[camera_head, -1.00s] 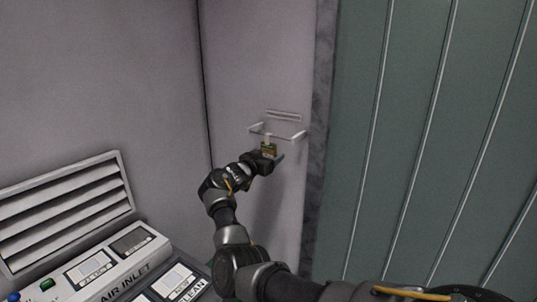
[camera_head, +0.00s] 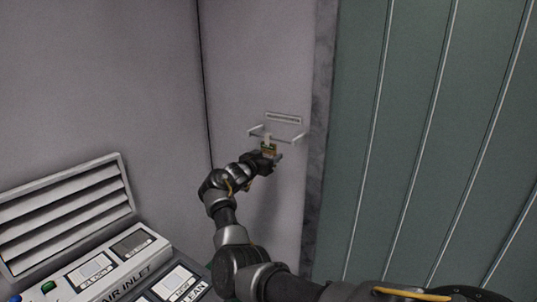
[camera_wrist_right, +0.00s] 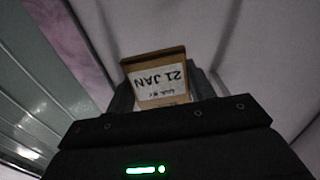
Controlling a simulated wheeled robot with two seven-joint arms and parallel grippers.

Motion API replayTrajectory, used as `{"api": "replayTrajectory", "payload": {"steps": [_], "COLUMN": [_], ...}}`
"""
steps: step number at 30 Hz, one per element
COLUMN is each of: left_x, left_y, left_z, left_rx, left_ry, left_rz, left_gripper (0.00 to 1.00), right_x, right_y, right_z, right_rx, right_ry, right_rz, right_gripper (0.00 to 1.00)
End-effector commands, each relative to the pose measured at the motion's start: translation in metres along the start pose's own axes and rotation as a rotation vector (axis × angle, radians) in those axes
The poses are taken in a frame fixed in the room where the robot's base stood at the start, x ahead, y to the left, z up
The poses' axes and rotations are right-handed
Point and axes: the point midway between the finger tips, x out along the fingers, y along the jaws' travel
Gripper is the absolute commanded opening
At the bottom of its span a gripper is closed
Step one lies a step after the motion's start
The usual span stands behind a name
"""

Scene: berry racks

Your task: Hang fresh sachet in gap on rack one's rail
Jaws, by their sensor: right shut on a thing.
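A small brown sachet (camera_head: 268,149) with a pale hook at its top is in my right gripper (camera_head: 270,157). My left gripper is not in view.
A ribbed green wall (camera_head: 430,140) fills the right side.

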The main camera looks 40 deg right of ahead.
Motion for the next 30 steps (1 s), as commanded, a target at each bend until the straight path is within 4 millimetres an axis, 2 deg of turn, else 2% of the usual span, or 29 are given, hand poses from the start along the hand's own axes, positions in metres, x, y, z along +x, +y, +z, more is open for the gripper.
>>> {"api": "replayTrajectory", "payload": {"steps": [4,17,30], "left_x": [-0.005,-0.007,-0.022], "left_y": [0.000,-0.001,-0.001], "left_z": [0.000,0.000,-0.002], "left_rx": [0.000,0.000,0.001], "left_ry": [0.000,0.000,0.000], "left_rz": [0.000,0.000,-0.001], "left_gripper": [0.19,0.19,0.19], "right_x": [0.000,-0.001,-0.029], "right_y": [0.000,0.000,0.000], "right_z": [-0.006,-0.007,-0.008], "right_rx": [0.000,0.000,-0.001], "right_ry": [0.000,0.000,0.000], "right_rz": [0.000,0.000,-0.001], "right_gripper": [0.41,0.41,0.41]}}
